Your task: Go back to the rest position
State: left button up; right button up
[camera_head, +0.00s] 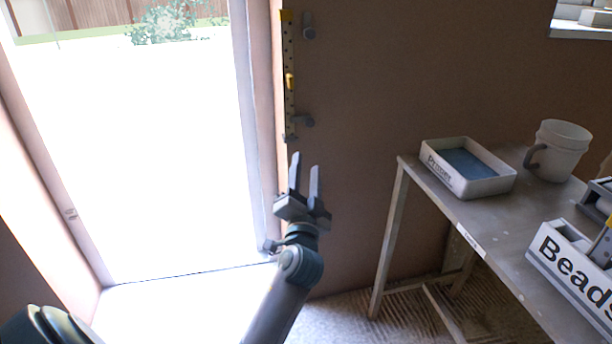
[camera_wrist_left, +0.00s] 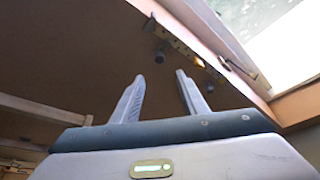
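My left gripper (camera_head: 304,178) is raised in front of the brown wall, just right of the bright doorway. Its two fingers are apart with nothing between them. In the left wrist view the left gripper (camera_wrist_left: 160,92) also shows open and empty, with the wall behind it. A yellow and grey level-like strip (camera_head: 289,80) is upright on the wall beside the door frame, above the gripper and apart from it. The strip also shows in the left wrist view (camera_wrist_left: 182,45). My right gripper is in neither view.
A grey table (camera_head: 505,221) stands at the right. On it are a white Primer tray (camera_head: 487,187) with blue inside, a white mug or bucket (camera_head: 558,150) and a white Beads box (camera_head: 572,270). Grey pegs (camera_head: 309,31) stick out from the wall. The bright doorway (camera_head: 140,150) is at the left.

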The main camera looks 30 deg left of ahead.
pick_arm(q)
jog(key=shift+f, duration=0.1)
dwell(0.4)
